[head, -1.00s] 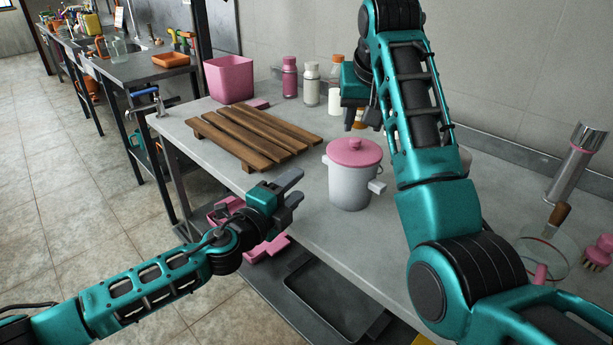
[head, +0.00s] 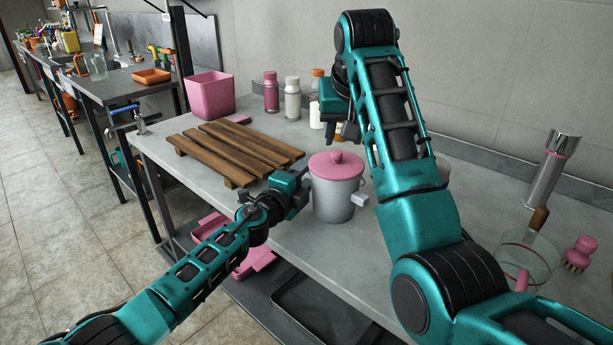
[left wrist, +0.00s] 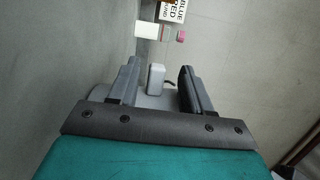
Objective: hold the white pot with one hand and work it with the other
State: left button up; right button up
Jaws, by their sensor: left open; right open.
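The white pot (head: 333,205) with a pink knobbed lid (head: 336,166) stands upright on the grey table. A side handle (head: 360,199) sticks out on its right. My left gripper (head: 302,186) is at the pot's left side, open. In the left wrist view, a pale block-like handle (left wrist: 155,77) shows between the open fingers (left wrist: 160,88), with room on both sides. My right gripper (head: 340,126) hangs open and empty above the table behind the pot, its fingers partly hidden by its own arm.
A slatted wooden rack (head: 236,152) lies left of the pot. A pink bin (head: 210,97), a pink bottle (head: 271,93) and a white bottle (head: 292,100) stand behind. A glass bowl (head: 525,262), pink brush (head: 580,253) and metal cylinder (head: 550,170) are at right.

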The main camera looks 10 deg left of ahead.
pick_arm(q)
jog(key=shift+w+d+f, duration=0.15)
jog(key=shift+w+f, duration=0.05)
dwell(0.3)
grip_shut()
dwell(0.3)
